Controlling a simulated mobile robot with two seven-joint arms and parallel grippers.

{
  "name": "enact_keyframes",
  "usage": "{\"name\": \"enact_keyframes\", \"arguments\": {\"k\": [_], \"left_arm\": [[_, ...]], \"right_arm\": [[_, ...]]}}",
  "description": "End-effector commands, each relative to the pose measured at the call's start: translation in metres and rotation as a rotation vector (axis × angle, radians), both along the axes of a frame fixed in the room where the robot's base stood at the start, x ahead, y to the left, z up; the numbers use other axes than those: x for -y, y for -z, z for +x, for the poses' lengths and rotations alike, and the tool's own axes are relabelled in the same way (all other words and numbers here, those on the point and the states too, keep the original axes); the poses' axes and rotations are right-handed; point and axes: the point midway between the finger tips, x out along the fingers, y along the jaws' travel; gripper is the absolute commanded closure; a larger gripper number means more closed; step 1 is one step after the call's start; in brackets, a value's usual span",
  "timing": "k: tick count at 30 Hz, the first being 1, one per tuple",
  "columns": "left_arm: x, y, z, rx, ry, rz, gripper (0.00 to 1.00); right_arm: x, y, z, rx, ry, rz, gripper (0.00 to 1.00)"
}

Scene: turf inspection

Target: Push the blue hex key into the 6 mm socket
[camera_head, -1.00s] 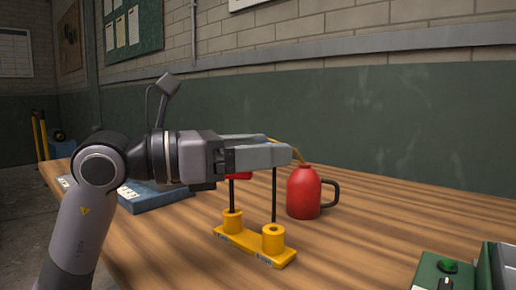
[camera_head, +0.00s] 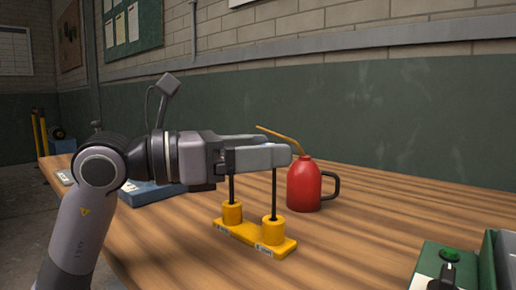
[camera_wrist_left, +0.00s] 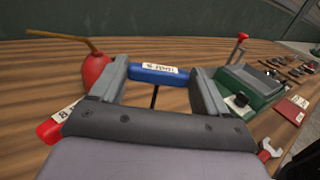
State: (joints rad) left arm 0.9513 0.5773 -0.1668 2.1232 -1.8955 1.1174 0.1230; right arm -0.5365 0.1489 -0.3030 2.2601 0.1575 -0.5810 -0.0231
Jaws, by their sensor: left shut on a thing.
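My left gripper (camera_head: 285,156) is shut on the blue hex key, whose blue handle (camera_wrist_left: 154,74) with a white label lies between the fingers in the left wrist view. Its dark shaft (camera_head: 274,194) hangs upright below the fingers, and its lower end meets the top of the nearer right socket (camera_head: 273,231) of the yellow block (camera_head: 245,231); how deep it sits I cannot tell. Another dark shaft (camera_head: 231,188) stands in the left socket (camera_head: 232,213). A red handle (camera_wrist_left: 50,130) shows beside my gripper in the wrist view. The block's labels are too small to read. My right gripper is out of view.
A red oil can (camera_head: 304,187) with a long spout stands just behind the block. A blue box-like thing (camera_head: 150,193) lies behind my arm. A green device (camera_head: 447,268) is at the front right. Wooden tabletop (camera_head: 370,235) between them is clear.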

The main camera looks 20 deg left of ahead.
Motion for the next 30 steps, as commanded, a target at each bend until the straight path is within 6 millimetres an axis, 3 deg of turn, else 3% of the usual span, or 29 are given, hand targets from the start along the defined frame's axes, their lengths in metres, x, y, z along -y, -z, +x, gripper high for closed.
{"name": "enact_keyframes", "arguments": {"k": [30], "left_arm": [[0.000,0.027,0.000,0.000,0.000,0.000,0.55]], "right_arm": [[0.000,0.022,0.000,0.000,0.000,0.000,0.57]]}}
